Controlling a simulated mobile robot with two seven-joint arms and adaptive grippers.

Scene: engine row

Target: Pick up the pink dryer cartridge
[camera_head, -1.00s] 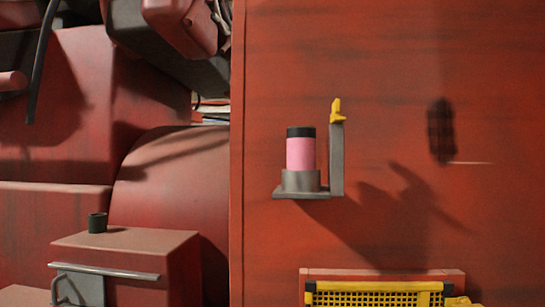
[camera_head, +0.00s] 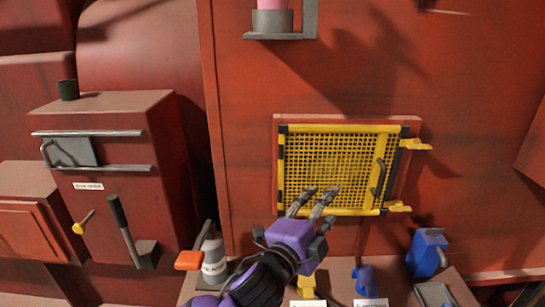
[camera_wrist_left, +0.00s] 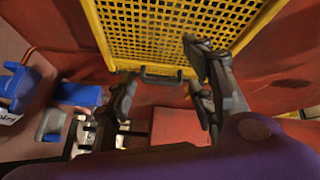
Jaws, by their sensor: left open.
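The pink dryer cartridge (camera_head: 273,4) shows only its lower pink part at the top edge of the head view. It stands upright in a grey cup on a bracket (camera_head: 272,23) fixed to the red wall. My left gripper (camera_head: 315,192) is open and empty, well below the cartridge, in front of the lower part of the yellow mesh door. The left wrist view shows its dark fingers (camera_wrist_left: 165,90) spread apart, with the mesh beyond. The cartridge is not in the left wrist view. My right gripper is not in view.
The yellow mesh door (camera_head: 330,165) with a dark handle and yellow latches lies between gripper and bracket. A red cabinet (camera_head: 105,150) juts out at left.

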